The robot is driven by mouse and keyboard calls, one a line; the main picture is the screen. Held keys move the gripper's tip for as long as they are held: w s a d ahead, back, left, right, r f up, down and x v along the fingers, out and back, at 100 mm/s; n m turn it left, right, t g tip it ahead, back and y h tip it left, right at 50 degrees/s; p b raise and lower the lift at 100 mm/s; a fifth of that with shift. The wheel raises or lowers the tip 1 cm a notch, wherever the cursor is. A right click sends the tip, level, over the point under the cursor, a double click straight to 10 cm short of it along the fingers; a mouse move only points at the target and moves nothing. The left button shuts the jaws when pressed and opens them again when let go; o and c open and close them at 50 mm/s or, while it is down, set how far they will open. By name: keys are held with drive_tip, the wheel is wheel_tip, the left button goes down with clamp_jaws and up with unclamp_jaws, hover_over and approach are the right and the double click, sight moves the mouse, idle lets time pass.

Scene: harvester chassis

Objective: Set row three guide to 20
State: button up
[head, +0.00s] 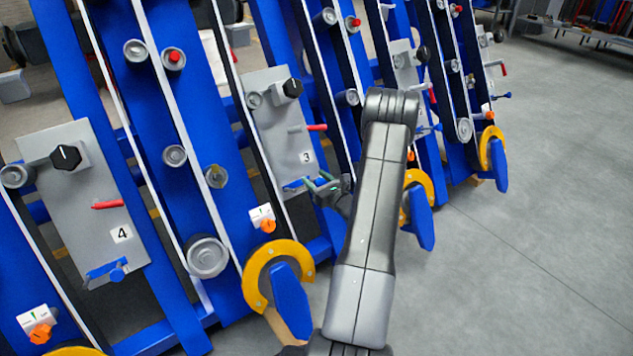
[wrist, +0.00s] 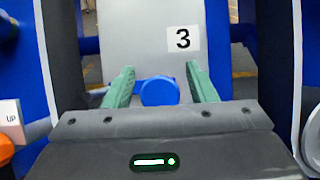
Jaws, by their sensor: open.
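The row three panel (head: 283,130) is a grey plate with a "3" label; that label also shows in the wrist view (wrist: 183,39). A blue handle (head: 297,184) is at the panel's lower end. In the wrist view its round blue end (wrist: 159,91) lies between the green fingers of my gripper (wrist: 160,78), with a gap on each side. My gripper (head: 322,184) is open in front of the handle. The panel also carries a black knob (head: 292,88) and a red lever (head: 317,127). I cannot read any guide scale or setting.
The row four panel (head: 60,165) is at the left. An orange knob (head: 267,226) with a white plate sits below the row three panel, near a yellow ring (head: 252,275). Blue rails flank the panel closely. Open grey floor (head: 530,220) is at the right.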

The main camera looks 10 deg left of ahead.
drive_tip(key=shift+c, duration=0.3)
clamp_jaws()
drive_tip(key=shift+s+a+f+b, duration=0.1)
drive_tip(key=shift+s+a+b, duration=0.2)
drive_tip(key=shift+a+b, duration=0.1)
drive_tip(key=shift+o, duration=0.3)
unclamp_jaws()
drive_tip(key=shift+d, duration=0.1)
